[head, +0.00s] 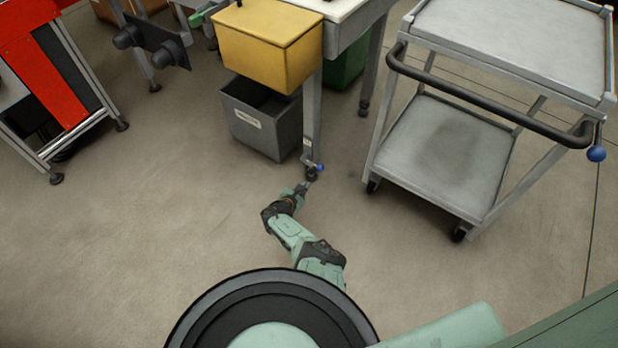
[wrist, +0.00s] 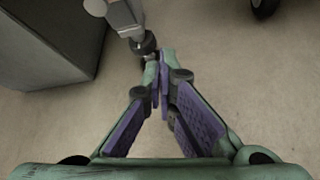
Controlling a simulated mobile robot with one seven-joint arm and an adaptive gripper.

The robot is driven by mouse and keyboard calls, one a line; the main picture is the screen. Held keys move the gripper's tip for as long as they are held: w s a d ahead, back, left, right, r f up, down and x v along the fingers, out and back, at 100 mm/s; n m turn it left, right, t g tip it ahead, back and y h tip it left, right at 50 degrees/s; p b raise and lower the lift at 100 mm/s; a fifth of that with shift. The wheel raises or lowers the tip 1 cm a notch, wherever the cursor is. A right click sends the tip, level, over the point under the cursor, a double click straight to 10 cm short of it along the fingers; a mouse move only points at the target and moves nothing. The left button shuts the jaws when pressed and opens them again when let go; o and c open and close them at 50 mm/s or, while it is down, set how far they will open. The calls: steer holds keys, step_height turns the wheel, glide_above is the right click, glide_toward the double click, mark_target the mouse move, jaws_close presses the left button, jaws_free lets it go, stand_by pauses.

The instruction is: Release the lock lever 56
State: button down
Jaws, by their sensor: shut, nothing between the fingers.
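A small lever with a blue knob (head: 319,167) sits low on the leg of the bench, just above the foot. No number 56 is readable on it. A small pale tag (head: 307,141) is on the leg above it, too small to read. My gripper (head: 304,187) is low over the floor, right by this foot. In the wrist view its purple-padded fingers (wrist: 158,62) meet at the tips with nothing between them, close to the dark foot (wrist: 145,45) under the grey leg (wrist: 124,16). I cannot tell whether they touch it. The blue knob is not clearly visible there.
A grey bin (head: 262,125) stands left of the leg, under a yellow box (head: 268,45). A grey cart (head: 440,150) with a dark handle and another blue knob (head: 597,154) stands to the right. The floor at left and in front is clear.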

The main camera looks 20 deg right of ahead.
steer(key=shift+p+v, duration=0.75)
steer(key=shift+v, duration=1)
